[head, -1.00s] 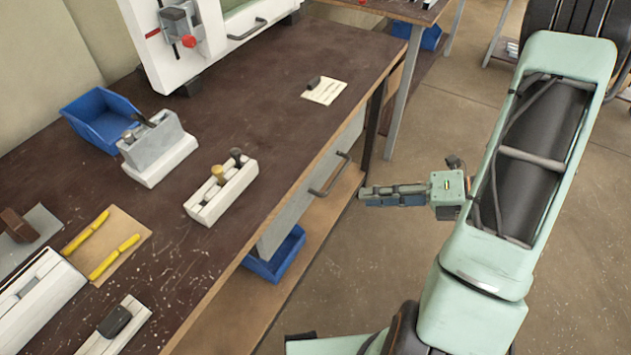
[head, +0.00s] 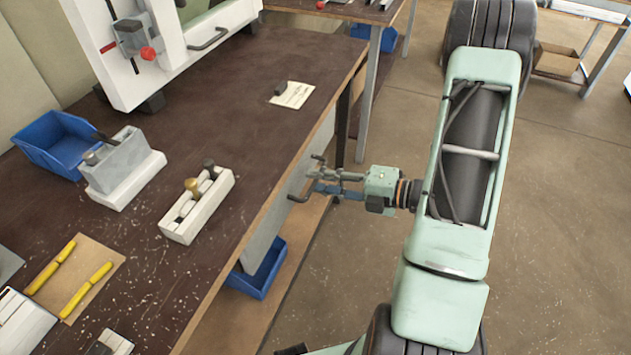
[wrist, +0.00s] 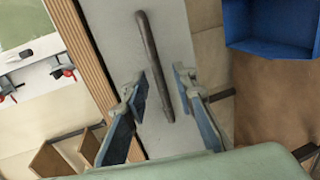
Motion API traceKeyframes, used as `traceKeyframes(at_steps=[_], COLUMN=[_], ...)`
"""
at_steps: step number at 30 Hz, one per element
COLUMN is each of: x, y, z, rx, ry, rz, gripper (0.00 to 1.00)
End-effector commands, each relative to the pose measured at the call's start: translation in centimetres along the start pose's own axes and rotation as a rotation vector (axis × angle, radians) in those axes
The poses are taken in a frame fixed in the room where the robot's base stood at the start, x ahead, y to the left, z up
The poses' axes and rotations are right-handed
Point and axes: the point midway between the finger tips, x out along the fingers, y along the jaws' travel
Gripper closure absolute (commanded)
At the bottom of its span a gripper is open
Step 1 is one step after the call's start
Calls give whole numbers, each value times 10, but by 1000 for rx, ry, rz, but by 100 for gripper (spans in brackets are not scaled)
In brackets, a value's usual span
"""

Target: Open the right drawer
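The right drawer (head: 262,236) has a grey front under the edge of the dark workbench (head: 130,240). Its dark bar handle (head: 297,198) is partly hidden behind my gripper (head: 318,174) in the head view. In the wrist view the drawer front (wrist: 170,75) fills the middle, and the handle (wrist: 152,65) is a long bar running down between my fingers. My gripper (wrist: 162,105) is open, with one finger on each side of the handle's lower end. I cannot tell whether a finger touches the handle. The drawer looks shut.
A blue bin (head: 258,272) sits below the drawer on the lower shelf (head: 235,315); it also shows at the upper right in the wrist view (wrist: 270,28). A white clamp block (head: 197,205), yellow-handled tools (head: 87,290) and a white machine (head: 165,50) stand on the bench.

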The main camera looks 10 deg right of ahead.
Motion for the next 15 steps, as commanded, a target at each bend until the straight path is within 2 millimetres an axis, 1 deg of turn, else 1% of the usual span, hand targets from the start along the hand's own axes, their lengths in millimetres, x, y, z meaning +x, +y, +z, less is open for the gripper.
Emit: traceKeyframes(at_steps=[1,4,13,14,15], x=[6,12,14,14,14], y=[-1,0,0,0,0], z=[-1,-1,0,0,0], rx=[0,1,1,1,1], ry=[2,1,0,0,0], rz=[0,1,1,1,1], gripper=[75,75,75,77,82])
